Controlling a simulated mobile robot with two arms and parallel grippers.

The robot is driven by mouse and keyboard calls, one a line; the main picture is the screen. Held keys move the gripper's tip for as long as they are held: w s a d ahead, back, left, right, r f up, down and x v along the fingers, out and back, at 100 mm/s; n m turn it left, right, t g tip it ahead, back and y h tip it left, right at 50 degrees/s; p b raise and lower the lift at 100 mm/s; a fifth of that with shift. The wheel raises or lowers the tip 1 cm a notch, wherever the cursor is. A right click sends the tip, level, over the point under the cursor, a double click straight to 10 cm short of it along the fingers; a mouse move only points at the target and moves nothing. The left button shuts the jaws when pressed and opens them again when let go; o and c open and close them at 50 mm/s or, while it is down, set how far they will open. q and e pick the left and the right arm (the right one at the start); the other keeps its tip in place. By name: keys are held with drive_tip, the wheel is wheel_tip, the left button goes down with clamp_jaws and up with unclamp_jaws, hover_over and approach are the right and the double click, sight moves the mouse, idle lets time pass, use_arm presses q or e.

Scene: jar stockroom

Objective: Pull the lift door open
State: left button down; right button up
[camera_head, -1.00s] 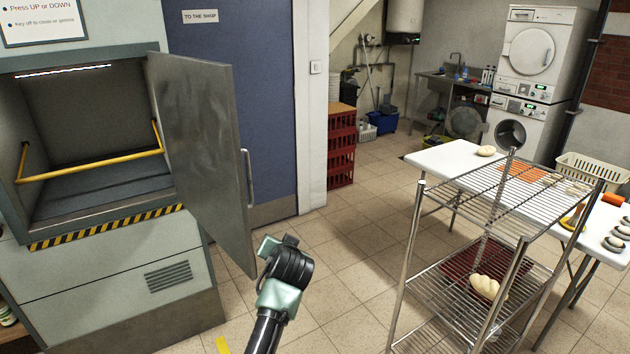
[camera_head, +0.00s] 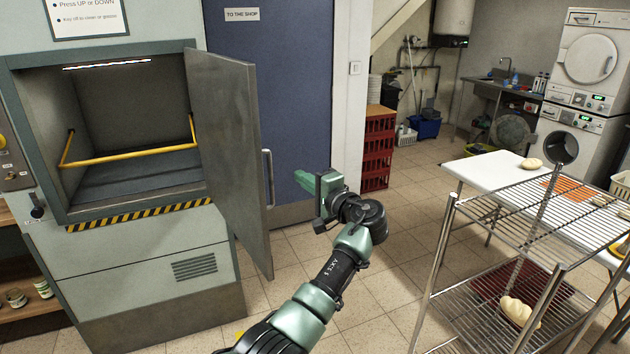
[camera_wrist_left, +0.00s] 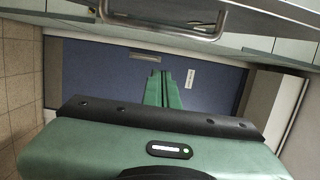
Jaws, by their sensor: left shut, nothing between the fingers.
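The lift door (camera_head: 228,130) is a grey metal panel that stands swung out from the lift opening (camera_head: 125,130), hinged on the right side of the opening. Its long bar handle (camera_head: 268,178) is on the far edge. My left gripper (camera_head: 305,180) is shut and empty, to the right of the handle and apart from it. In the left wrist view the shut green fingers (camera_wrist_left: 162,88) point toward the blue door, and a metal bar handle (camera_wrist_left: 165,25) shows at the top. My right gripper is not in view.
A yellow bar (camera_head: 130,155) crosses the lift opening. A blue door (camera_head: 285,80) stands behind the lift door. A wire shelf rack (camera_head: 530,220) and a white table (camera_head: 500,168) are on the right. Tiled floor lies open between the rack and the lift.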

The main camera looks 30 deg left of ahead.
use_arm(q)
drive_tip(key=a+p, duration=0.1)
drive_tip(key=s+a+p, duration=0.1)
drive_tip(key=a, duration=0.1)
drive_tip(key=s+a+p, duration=0.1)
drive_tip(key=shift+a, duration=0.3)
